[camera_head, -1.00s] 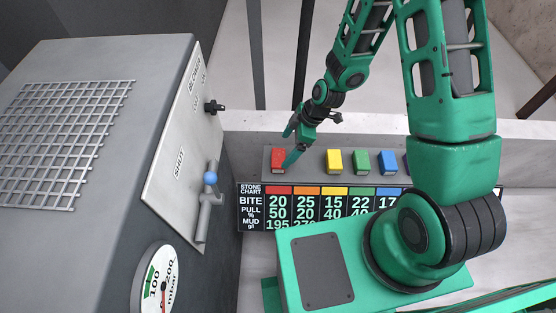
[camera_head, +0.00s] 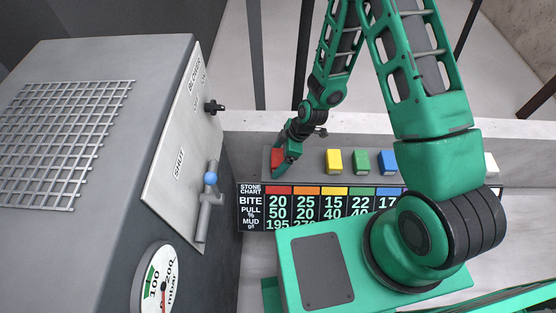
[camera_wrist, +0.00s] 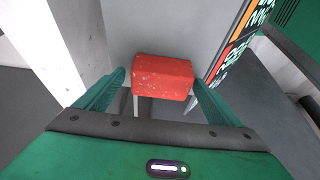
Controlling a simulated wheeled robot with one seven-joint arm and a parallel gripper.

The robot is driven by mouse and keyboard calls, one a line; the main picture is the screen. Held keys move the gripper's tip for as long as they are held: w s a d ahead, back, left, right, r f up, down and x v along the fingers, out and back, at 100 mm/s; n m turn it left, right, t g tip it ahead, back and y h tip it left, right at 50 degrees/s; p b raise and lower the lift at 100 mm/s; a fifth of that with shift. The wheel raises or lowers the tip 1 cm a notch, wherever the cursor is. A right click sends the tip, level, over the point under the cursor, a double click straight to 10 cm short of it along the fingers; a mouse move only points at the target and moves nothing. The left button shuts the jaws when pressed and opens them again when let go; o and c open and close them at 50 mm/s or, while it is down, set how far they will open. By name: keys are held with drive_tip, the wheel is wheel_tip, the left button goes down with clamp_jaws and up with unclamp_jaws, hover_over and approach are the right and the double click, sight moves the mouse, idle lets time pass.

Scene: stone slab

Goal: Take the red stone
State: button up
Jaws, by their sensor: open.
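The red stone (camera_head: 277,157) sits at the left end of the grey slab (camera_head: 310,163), partly hidden by my gripper in the head view. In the wrist view the red stone (camera_wrist: 163,77) is a speckled block between my gripper's fingers. My gripper (camera_head: 283,160) is at the stone with its fingers apart. In the wrist view one finger is on each side of the stone, close to its ends. I cannot tell whether either finger touches it.
A yellow stone (camera_head: 334,162), a green stone (camera_head: 361,161) and a blue stone (camera_head: 388,162) stand to the right on the slab. A white stone (camera_head: 490,164) shows past my arm. The stone chart (camera_head: 320,205) is in front. A grey cabinet with a valve (camera_head: 208,200) stands left.

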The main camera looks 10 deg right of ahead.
drive_tip(key=c, duration=1.3)
drive_tip(key=shift+r, duration=0.15)
